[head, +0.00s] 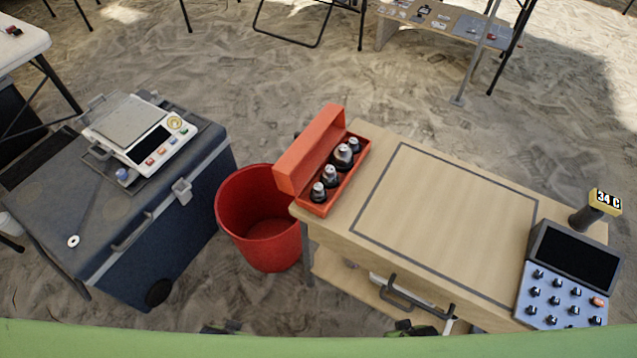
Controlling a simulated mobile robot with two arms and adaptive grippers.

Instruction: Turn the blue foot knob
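A white scale (163,153) with a grey weighing plate, a dark screen and several small coloured buttons sits on a dark tray on top of the blue cooler box at the left. A small blue knob (124,175) shows at the scale's near left corner, low down. A round yellowish dial (174,122) is on the scale's right end. The tips of my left gripper (222,328) and my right gripper (408,328) just show at the bottom edge, well away from the knob. Most of both grippers is hidden, so their opening is unclear.
A red bucket (232,204) stands between the cooler box (150,240) and the wooden table (330,226). An open red case (331,200) with several weights and a control panel (540,319) are on the table. A white ring (73,241) lies on the cooler lid.

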